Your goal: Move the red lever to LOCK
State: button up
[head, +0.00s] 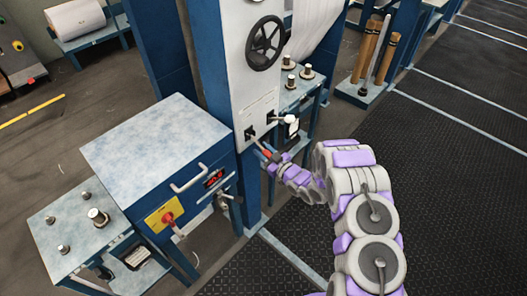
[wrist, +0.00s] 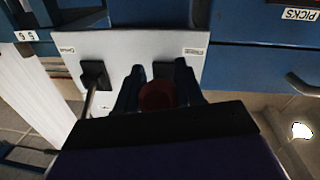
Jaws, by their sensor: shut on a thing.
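The red lever (wrist: 157,96) shows its dark red round knob between the two dark fingers of my gripper (wrist: 158,84) in the wrist view. My gripper is shut on the knob. In the head view my gripper (head: 268,156) reaches the lower part of the white loom panel (head: 258,105), where a small red part of the lever shows. The fingers hide most of the lever's arm. Its slot on the panel (wrist: 130,52) is partly covered. The small labels on the panel are too blurred to read, so the lever's exact setting cannot be told.
A second lever (wrist: 95,80) sits beside the red one, with a white knob (head: 290,120) in the head view. A blue cabinet (head: 155,140) with a handle and a red switch (head: 169,219) stands left. A black handwheel (head: 265,43) is above. Dark floor matting (head: 440,150) lies clear right.

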grip_shut()
